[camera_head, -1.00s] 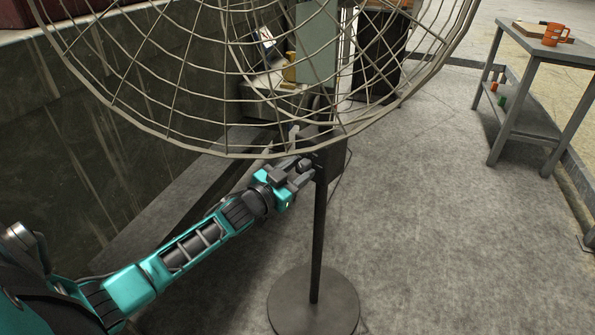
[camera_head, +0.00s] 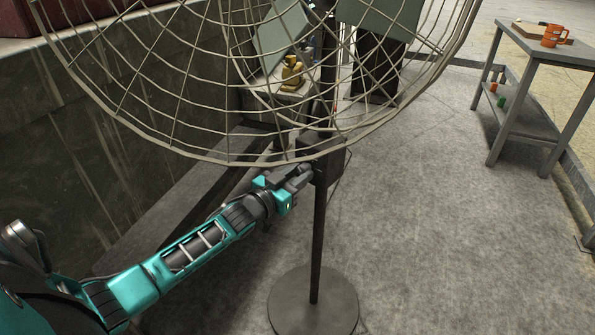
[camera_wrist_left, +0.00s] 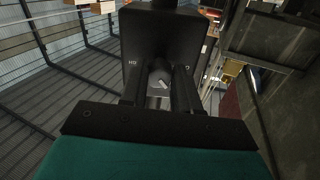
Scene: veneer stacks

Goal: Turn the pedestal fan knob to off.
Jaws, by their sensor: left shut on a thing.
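The pedestal fan has a large wire cage (camera_head: 250,155), a dark pole (camera_head: 318,240) and a round base (camera_head: 313,302). Its dark control box (camera_head: 330,163) sits on the pole just under the cage. My left gripper (camera_head: 306,173) reaches the box from the left. In the left wrist view, its two fingers are shut on the dark knob (camera_wrist_left: 160,82), one on each side. A pale pointer mark shows on the knob, tilted off upright. The right gripper is not in view.
A low ledge and dark stone wall (camera_head: 90,130) run along the left. A yellow object (camera_head: 292,72) stands behind the cage. The floor right of the pole is clear.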

